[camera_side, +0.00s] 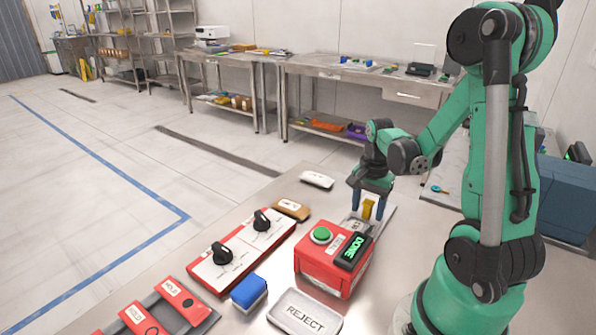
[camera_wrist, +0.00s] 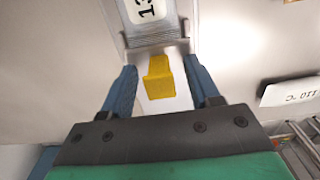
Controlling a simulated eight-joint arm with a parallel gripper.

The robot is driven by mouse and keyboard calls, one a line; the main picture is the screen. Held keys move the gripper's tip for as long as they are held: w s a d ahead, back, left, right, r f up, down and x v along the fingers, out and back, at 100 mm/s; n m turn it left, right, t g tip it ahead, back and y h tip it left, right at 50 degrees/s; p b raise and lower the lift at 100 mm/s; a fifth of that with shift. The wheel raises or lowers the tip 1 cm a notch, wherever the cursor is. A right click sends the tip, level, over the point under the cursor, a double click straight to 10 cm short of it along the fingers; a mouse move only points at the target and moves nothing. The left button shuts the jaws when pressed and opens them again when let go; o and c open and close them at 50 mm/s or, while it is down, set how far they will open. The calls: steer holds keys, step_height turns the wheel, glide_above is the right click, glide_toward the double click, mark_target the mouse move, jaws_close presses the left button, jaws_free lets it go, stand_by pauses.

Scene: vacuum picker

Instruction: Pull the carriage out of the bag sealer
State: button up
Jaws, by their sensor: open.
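The bag sealer is probably the red box (camera_side: 318,271) with a green button and a display reading DONE. A yellow handle (camera_side: 367,210) stands behind it on a pale plate, which seems to be the carriage. In the wrist view the yellow handle (camera_wrist: 159,78) is beside a grey ribbed metal part (camera_wrist: 158,36) with a white number label. My gripper (camera_side: 370,204) is lowered over the handle. In the wrist view its blue fingers (camera_wrist: 161,84) are open on either side of the handle, with a gap at each side. The carriage's inner end is hidden.
A red panel (camera_side: 212,277) with two black knobs, a blue block (camera_side: 249,292) and a REJECT tray (camera_side: 284,312) lie at the front. A HOLD rack (camera_side: 198,311) is front left. A brown item (camera_side: 291,209) and a white item (camera_side: 317,179) lie left of my gripper.

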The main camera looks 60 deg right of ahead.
jaws_close()
stand_by(1.4)
